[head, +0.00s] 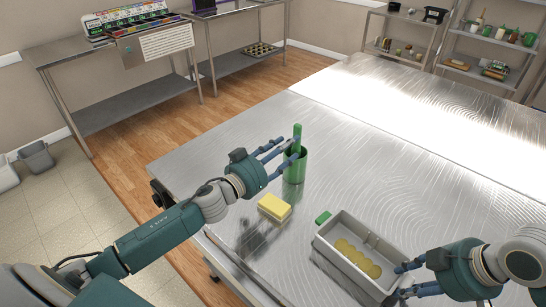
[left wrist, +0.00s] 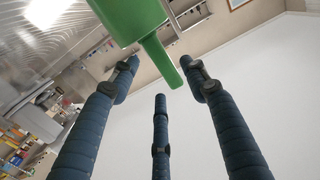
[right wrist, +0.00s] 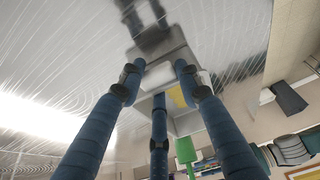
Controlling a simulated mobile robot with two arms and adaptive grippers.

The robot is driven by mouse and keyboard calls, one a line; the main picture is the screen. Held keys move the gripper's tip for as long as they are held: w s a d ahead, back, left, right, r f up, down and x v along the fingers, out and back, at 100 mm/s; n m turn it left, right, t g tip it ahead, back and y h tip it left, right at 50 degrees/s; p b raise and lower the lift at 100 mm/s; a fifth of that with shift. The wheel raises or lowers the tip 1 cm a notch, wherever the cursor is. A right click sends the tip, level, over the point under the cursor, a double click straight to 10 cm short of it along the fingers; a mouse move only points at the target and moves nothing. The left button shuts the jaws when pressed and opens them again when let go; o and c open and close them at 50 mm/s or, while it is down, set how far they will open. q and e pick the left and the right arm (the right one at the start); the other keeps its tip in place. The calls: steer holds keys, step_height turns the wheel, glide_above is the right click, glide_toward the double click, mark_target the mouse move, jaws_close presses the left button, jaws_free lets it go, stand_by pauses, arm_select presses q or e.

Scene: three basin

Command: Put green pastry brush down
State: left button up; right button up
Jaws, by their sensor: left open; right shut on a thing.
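The green pastry brush's handle (head: 297,135) stands up out of a green cylindrical container (head: 294,168) on the metal table. Its lower part is hidden inside. My left gripper (head: 283,148) is open, with its fingers beside the handle, just above the container's rim. In the left wrist view, the handle (left wrist: 162,64) shows between the open fingers (left wrist: 160,80), projecting from the container (left wrist: 128,14). My right gripper (head: 394,283) is shut on the near right end of a grey rectangular basin (head: 330,243), which also shows in the right wrist view (right wrist: 160,78).
Several yellow round pieces (head: 355,259) lie in the basin. A yellow sponge (head: 274,207) lies in front of the container, and a small green item (head: 323,217) is beside the basin. The table (head: 400,170) is clear behind them.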

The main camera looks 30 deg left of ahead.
mark_target(298, 149)
arm_select(q)
steer(key=v, duration=0.6)
steer(key=shift+s, duration=0.25)
steer(key=shift+r, duration=0.1)
steer(key=shift+c, duration=0.9)
step_height(298, 149, up, 3)
steer(key=w+a+n+y, duration=0.1)
steer(key=w+a+y, duration=0.1)
steer(key=w+d+f+g, duration=0.1)
steer(key=w, duration=0.2)
steer(key=w+d+f+g, duration=0.1)
steer(key=w+d, duration=0.1)
steer(key=w, duration=0.1)
steer(key=w+d+f+m+g+h, duration=0.1)
steer(key=w+d, duration=0.1)
steer(key=w, duration=0.2)
steer(key=shift+w+d+f, duration=0.15)
steer(key=shift+d+f, duration=0.05)
